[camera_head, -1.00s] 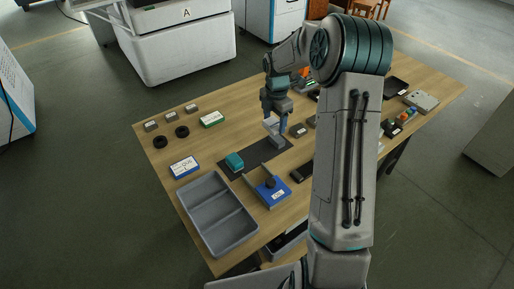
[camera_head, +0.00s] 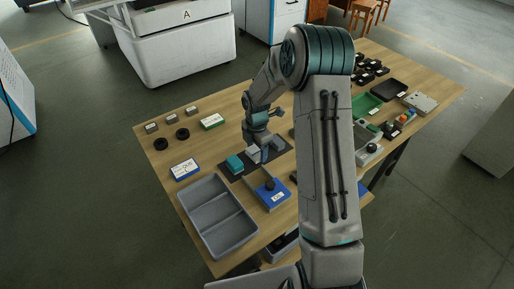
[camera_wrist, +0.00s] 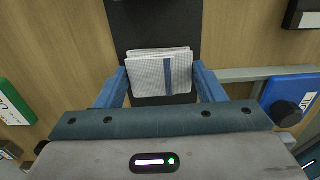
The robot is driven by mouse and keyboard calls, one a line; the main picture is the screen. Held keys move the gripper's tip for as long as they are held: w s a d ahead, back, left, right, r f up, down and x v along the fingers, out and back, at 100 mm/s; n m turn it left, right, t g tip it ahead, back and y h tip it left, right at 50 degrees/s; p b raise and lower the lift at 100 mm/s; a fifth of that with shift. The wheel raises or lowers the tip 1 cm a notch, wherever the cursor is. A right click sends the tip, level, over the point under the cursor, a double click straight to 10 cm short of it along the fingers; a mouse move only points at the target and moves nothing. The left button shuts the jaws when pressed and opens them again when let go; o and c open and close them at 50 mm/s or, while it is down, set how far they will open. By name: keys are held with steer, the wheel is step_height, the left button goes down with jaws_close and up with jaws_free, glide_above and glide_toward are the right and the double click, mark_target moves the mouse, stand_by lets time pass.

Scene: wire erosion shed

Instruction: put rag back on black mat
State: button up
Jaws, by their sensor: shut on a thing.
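The rag (camera_wrist: 150,75) is a folded white cloth with a blue stripe. My gripper (camera_wrist: 162,85) is shut on it, with a blue finger at each side. The black mat (camera_wrist: 155,28) lies below the rag in the wrist view; I cannot tell whether the rag touches it. In the head view my gripper (camera_head: 258,154) is low over the middle of the mat (camera_head: 228,173), and the pale rag (camera_head: 253,150) shows in it.
A blue box with a black knob (camera_head: 271,190) stands in front of the mat, and a grey two-part tray (camera_head: 190,207) is at front left. A blue-and-white box (camera_head: 184,169) lies left of the mat. Black rings and small labelled blocks sit at back left.

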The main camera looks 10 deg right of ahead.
mark_target(257, 151)
steer(key=shift+f, duration=0.1)
steer(key=o, duration=0.5)
steer(key=shift+f, duration=0.1)
steer(key=o, duration=0.5)
step_height(257, 151, up, 12)
steer(key=s+r+m+t, duration=0.1)
steer(key=s+r+m, duration=0.95)
steer(key=s, duration=0.35)
steer(key=s+m, duration=0.4)
steer(key=s+m+t, duration=0.1)
steer(key=s+m, duration=0.3)
steer(key=s, duration=0.1)
steer(key=s+m, duration=0.4)
steer(key=shift+s+r+t, duration=0.3)
steer(key=shift+s+t, duration=0.05)
steer(key=shift+t, duration=0.05)
